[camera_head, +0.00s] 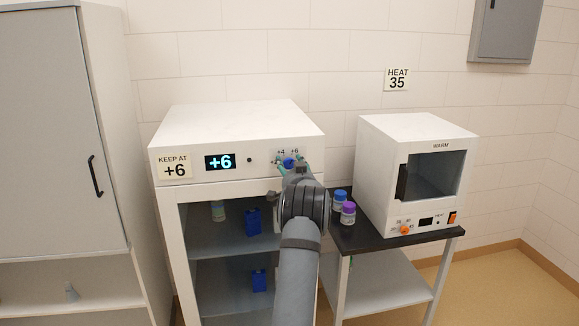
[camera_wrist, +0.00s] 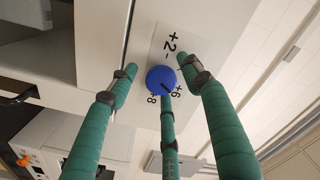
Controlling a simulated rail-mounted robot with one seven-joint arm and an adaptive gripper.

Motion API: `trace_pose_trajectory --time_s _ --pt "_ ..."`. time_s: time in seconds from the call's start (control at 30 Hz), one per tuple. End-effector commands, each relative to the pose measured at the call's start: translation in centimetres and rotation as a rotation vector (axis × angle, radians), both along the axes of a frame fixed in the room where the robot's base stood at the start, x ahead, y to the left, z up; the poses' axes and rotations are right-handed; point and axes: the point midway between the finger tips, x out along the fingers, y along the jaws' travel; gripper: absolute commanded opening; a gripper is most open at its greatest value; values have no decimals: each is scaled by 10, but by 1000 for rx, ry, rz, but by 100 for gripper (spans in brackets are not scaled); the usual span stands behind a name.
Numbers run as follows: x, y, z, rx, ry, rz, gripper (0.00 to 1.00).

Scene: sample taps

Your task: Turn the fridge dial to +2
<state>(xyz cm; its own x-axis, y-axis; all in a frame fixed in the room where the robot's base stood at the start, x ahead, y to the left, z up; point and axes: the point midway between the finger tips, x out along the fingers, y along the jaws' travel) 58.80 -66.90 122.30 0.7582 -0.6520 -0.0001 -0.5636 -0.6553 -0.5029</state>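The blue dial (camera_wrist: 160,80) is on the white front panel of the fridge (camera_head: 235,130); it also shows in the head view (camera_head: 288,162), partly behind my gripper. The fridge display (camera_head: 220,162) reads +6. In the wrist view the dial's dark pointer mark is toward the +6 label (camera_wrist: 176,93). The +2 label (camera_wrist: 173,42) and a +8 label (camera_wrist: 152,99) are also around it. My gripper (camera_wrist: 159,76) has its green fingers spread around the dial. Two fingertips look apart from it; I cannot tell whether the third touches.
A sign (camera_head: 174,167) on the fridge reads KEEP AT +6. Right of the fridge, blue-capped and purple-capped jars (camera_head: 348,213) and a white warmer (camera_head: 385,170) stand on a black-topped table (camera_head: 375,238). A wall sign (camera_head: 397,80) reads HEAT 35. A cabinet (camera_head: 60,130) is at left.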

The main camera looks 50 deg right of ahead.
Motion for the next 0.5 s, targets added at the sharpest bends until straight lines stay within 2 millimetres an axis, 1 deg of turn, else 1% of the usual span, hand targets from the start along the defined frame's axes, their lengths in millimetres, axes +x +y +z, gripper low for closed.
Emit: trace_pose_trajectory --time_s 0.07,0.5 --pt "0 0 0 0 0 0 44" --pt "0 0 0 1 1 1 18"
